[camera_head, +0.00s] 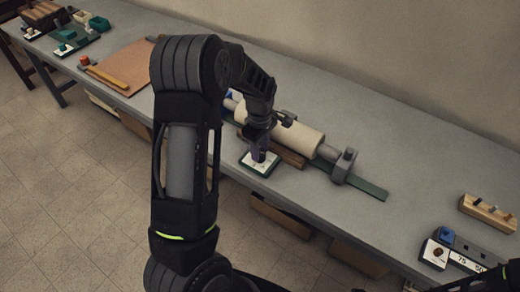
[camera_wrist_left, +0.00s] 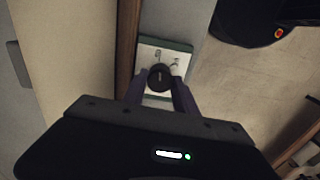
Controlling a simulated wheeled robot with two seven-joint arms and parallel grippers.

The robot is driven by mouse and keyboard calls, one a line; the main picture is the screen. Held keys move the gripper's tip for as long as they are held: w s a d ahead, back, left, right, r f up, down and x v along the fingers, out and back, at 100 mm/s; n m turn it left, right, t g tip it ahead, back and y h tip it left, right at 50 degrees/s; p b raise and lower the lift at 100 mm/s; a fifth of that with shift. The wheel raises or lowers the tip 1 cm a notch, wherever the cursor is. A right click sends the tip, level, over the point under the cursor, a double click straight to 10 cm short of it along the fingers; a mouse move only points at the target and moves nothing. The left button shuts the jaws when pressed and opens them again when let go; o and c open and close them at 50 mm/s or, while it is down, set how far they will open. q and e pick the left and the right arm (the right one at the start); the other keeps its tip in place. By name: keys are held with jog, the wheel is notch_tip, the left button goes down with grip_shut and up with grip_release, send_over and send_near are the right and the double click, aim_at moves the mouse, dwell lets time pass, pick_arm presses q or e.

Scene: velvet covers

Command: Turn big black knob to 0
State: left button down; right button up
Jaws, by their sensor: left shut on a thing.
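The big black knob (camera_wrist_left: 160,77) stands on a white plate (camera_wrist_left: 178,58) with a green edge, seen in the left wrist view. My left gripper (camera_wrist_left: 160,92) is shut on the knob, with a finger on either side of it. In the head view the white plate (camera_head: 248,166) lies at the front edge of the bench, and my left gripper (camera_head: 260,156) reaches down onto it and hides the knob. Dark marks show on the plate above the knob in the wrist view, too small to read. My right gripper cannot be made out.
A lathe-like device with a cream cylinder (camera_head: 298,136) lies behind the plate on the grey bench (camera_head: 400,150). A wooden block with pegs (camera_head: 488,212) and a panel with numbers (camera_head: 465,262) are at the right. A brown board (camera_head: 125,66) lies at the left.

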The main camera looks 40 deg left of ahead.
pick_arm(q)
jog(key=m+b, duration=0.1)
jog(key=m, duration=0.3)
jog(key=shift+m+b, duration=0.4)
jog(key=m+b, duration=0.1)
jog(key=m, duration=0.4)
jog(key=shift+b, duration=0.35)
jog(key=m+b, duration=0.1)
jog(key=m, duration=0.4)
jog(key=shift+m, duration=0.4)
jog(key=shift+m+b, duration=0.45)
jog(key=shift+m, duration=1.65)
jog(key=c, duration=1)
grip_release()
jog(key=shift+o, duration=0.2)
jog(key=shift+r, duration=0.15)
notch_tip(320, 180, up, 8)
jog(key=shift+f+b, duration=0.2)
jog(key=shift+b, duration=0.1)
jog(key=shift+f, duration=0.1)
